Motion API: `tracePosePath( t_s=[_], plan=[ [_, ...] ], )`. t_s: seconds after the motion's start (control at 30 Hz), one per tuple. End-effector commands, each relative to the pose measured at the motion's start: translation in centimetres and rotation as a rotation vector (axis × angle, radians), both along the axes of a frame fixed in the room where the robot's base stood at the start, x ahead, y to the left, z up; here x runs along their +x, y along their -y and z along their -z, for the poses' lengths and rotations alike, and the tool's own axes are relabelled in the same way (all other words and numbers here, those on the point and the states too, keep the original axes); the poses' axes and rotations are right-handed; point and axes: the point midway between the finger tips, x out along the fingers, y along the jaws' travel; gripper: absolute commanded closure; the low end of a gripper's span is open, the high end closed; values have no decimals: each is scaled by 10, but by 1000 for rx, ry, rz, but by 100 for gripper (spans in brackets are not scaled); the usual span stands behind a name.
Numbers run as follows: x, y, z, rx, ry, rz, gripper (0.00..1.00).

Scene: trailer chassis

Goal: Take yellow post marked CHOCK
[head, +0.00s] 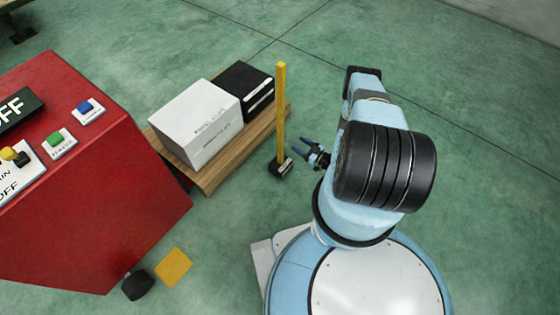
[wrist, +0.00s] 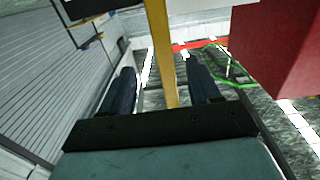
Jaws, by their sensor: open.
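The yellow post (head: 280,105) stands upright on a small black foot (head: 279,171) on the floor. A pale label shows on the foot, too small to read. My gripper (head: 298,148) is open and empty, just right of the post's lower part in the head view, its fingers pointing left towards it. In the wrist view the post (wrist: 161,50) runs down the picture between the two spread fingers of my gripper (wrist: 163,80), with gaps on both sides. Whether the post lies between the fingertips or just beyond them, I cannot tell.
Behind the post, a white box (head: 196,122) and a black box (head: 245,88) sit on a wooden pallet (head: 238,155). A red control cabinet (head: 120,220) with buttons stands at left. A yellow square (head: 173,267) lies on the floor. The floor at upper right is clear.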

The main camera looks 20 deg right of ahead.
Motion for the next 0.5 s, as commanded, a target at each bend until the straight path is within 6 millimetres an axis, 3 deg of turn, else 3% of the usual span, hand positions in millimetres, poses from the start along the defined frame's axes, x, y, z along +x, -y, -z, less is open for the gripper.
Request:
tracePosePath(
  t_s=[0.17,0.5],
  plan=[
    [9,-8,0,4,3,0,38],
    [55,-41,0,2,3,-2,38]
  ],
)
